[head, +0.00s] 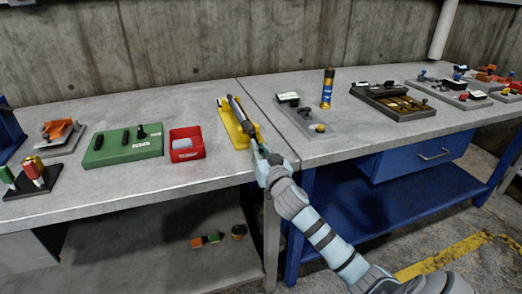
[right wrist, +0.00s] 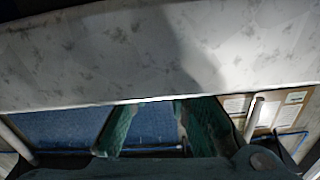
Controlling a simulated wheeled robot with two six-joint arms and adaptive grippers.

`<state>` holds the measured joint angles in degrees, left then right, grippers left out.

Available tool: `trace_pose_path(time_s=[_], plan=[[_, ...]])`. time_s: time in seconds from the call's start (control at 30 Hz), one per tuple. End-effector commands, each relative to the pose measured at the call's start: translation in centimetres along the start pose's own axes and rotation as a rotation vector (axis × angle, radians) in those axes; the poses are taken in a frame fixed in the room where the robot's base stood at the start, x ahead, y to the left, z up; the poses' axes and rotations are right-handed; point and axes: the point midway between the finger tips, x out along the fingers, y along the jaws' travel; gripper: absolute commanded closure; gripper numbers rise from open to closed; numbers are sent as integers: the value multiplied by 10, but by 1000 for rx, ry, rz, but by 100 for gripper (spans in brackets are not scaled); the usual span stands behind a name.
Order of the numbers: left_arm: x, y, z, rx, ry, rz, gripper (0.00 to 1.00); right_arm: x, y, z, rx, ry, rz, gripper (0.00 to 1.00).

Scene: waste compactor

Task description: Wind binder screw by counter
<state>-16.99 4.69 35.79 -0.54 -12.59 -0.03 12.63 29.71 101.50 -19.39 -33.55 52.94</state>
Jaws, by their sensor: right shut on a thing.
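The binder screw (head: 236,112) is a dark rod with a light end, lying along a yellow base plate (head: 226,122) on the grey workbench. My right gripper (head: 261,153) is at the near end of the yellow base, by the bench's front edge, shut on the screw's near end. The held part is small and mostly hidden by the fingers. In the right wrist view the two green fingers (right wrist: 160,128) show with a gap between them, and the held part cannot be made out. I cannot make out a counter's reading. My left gripper is not in view.
A red bin (head: 186,145) and a green board (head: 122,147) stand left of the yellow base. A grey plate (head: 309,124) with small parts and a yellow-and-blue can (head: 327,88) stand right of it. Bare bench shows along the front edge.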

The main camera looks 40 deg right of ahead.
Motion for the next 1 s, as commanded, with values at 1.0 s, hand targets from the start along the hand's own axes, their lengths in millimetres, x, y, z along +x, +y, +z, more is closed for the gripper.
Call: trace_pose_path(time_s=[1.0], plan=[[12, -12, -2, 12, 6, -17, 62, 0, -12, 4, 353, 1, 1, 63]])
